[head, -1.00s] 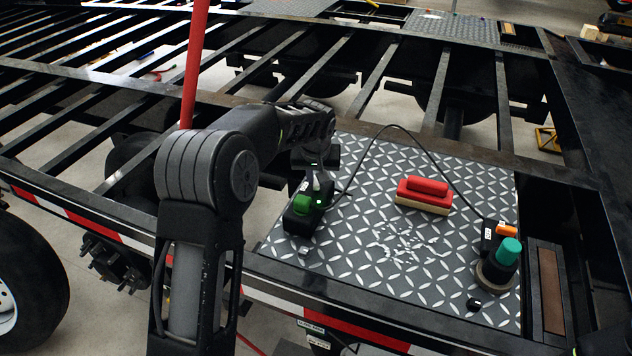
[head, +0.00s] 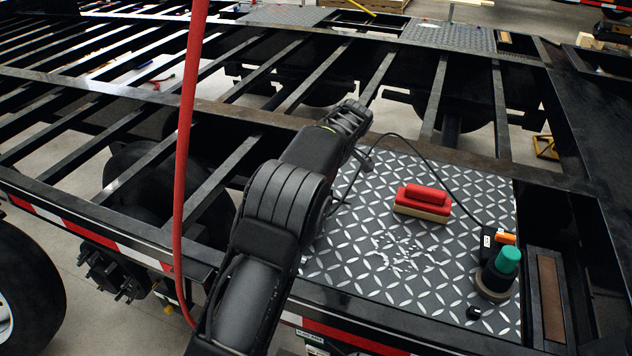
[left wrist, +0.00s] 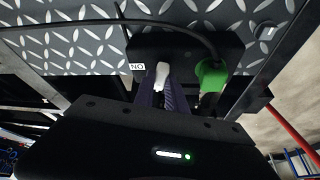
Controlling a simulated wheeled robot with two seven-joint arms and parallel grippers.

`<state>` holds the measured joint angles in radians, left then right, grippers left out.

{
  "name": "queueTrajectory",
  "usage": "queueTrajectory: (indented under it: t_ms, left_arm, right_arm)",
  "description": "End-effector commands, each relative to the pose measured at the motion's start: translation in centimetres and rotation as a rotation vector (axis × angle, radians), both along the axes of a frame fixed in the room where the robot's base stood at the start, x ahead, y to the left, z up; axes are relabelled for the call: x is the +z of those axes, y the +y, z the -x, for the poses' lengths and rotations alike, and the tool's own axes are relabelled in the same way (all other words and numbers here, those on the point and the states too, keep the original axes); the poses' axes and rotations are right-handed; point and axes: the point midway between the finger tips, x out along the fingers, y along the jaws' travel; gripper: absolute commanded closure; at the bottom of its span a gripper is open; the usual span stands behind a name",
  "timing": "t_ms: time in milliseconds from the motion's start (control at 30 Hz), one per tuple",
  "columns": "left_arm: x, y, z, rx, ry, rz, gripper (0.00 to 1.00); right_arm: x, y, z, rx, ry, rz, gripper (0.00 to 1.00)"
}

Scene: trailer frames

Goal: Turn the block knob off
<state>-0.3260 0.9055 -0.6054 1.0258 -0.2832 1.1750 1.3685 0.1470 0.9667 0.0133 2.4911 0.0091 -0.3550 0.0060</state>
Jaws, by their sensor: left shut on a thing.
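In the left wrist view a black block (left wrist: 185,42) sits on the diamond-plate panel. A white knob (left wrist: 162,74) stands up from it, beside a small white label (left wrist: 137,67) that seems to read ON, seen upside down. A round green knob (left wrist: 212,76) is to the right of the white one. My left gripper (left wrist: 165,90) is shut on the white knob, with its dark fingers around the knob's end. In the head view my left arm hides the block and the gripper. My right gripper is in neither view.
On the plate (head: 350,270) are a red-topped block with a wooden base (head: 422,202), a teal-knobbed device (head: 500,272) with an orange part (head: 505,238), and white flakes. A black cable (left wrist: 130,22) crosses near the block. A red hose (head: 181,180) hangs left of my arm.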

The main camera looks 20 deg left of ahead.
Motion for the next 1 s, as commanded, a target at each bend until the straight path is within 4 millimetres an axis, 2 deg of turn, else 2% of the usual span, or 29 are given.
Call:
queueTrajectory:
  t_ms: [100, 400, 967, 1000]
  left_arm:
    - [0.2, -0.1, -0.1, 0.094, 0.003, 0.000, 1.00]
    - [0.1, -0.1, -0.1, 0.263, 0.002, 0.002, 1.00]
    - [-0.1, -0.1, -0.2, 0.310, 0.001, 0.004, 1.00]
    - [-0.1, -0.1, -0.2, 0.310, 0.001, 0.004, 0.83]
  right_arm:
    - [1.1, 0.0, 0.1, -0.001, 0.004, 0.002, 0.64]
    - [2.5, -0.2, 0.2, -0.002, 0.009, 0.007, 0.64]
    - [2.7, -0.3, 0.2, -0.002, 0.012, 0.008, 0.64]
    - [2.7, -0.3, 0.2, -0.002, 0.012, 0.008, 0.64]
